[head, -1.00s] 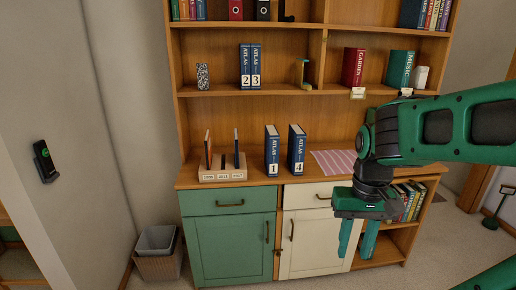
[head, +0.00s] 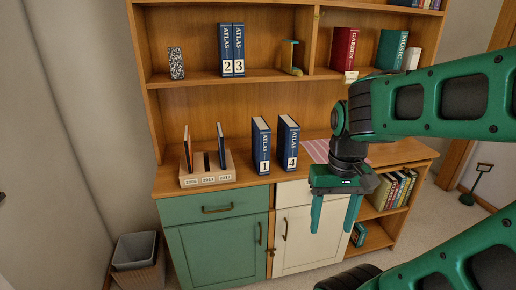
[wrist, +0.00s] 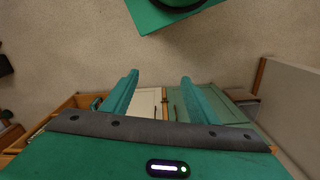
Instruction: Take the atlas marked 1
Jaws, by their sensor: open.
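The atlas marked 1 (head: 261,146) is a dark blue book standing upright on the cabinet's counter. The atlas marked 4 (head: 288,144) stands upright just to its right, with a narrow gap between them. My gripper (head: 329,226) is open and empty, pointing down in front of the cream door, below and to the right of the atlas marked 1. In the wrist view its two fingers (wrist: 158,85) are spread with nothing between them, and no atlas shows there.
Atlases 2 and 3 (head: 232,50) stand on the shelf above. A wooden slotted holder (head: 208,171) with year labels stands left on the counter. A striped pink cloth (head: 318,150) lies to the right. A waste bin (head: 135,252) stands on the floor at left.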

